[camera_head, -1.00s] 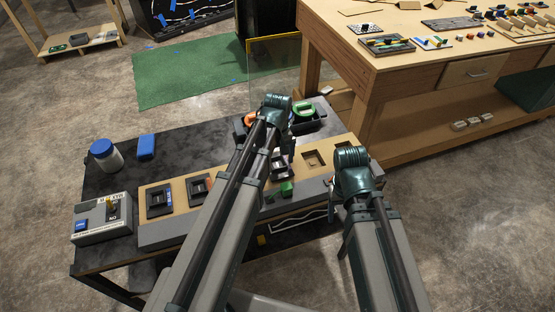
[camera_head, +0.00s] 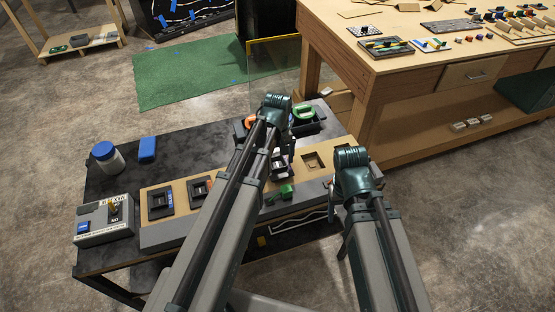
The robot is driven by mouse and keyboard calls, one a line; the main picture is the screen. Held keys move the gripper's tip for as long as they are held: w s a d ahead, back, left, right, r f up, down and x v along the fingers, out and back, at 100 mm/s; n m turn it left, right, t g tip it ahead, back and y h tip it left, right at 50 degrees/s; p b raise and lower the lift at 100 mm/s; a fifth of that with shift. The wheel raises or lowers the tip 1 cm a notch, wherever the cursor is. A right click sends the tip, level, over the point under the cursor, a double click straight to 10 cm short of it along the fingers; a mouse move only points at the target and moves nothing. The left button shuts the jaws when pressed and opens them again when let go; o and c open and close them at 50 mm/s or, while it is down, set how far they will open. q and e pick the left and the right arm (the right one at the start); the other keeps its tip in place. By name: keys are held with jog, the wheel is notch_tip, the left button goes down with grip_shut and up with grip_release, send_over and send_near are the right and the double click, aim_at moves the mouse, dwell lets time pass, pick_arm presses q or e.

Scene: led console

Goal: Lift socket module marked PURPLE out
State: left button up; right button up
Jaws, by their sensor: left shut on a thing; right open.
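The console (camera_head: 160,233) is a grey box with a tan top on a dark table. Two dark socket modules, one at the left end (camera_head: 159,203) and one beside it (camera_head: 198,193), sit in its top. An empty square recess (camera_head: 313,161) shows toward the right end. My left gripper (camera_head: 283,172) is over the console, shut on a dark module, largely hidden by my arm. I cannot read its marking or tell whether it is clear of its recess. My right gripper (camera_head: 336,200) is open and empty at the console's right front, mostly hidden by its wrist.
A grey switch box (camera_head: 104,222), a white jar with a blue lid (camera_head: 107,158) and a blue block (camera_head: 147,149) stand on the table's left. A dark tray with a green part (camera_head: 304,113) is behind the console. A wooden workbench (camera_head: 390,75) stands at the back right.

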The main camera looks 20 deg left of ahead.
aim_at(277, 164)
pick_arm(q)
jog(key=shift+r+p, duration=1.45)
jog(key=shift+r, duration=0.25)
jog(key=shift+f, duration=0.1)
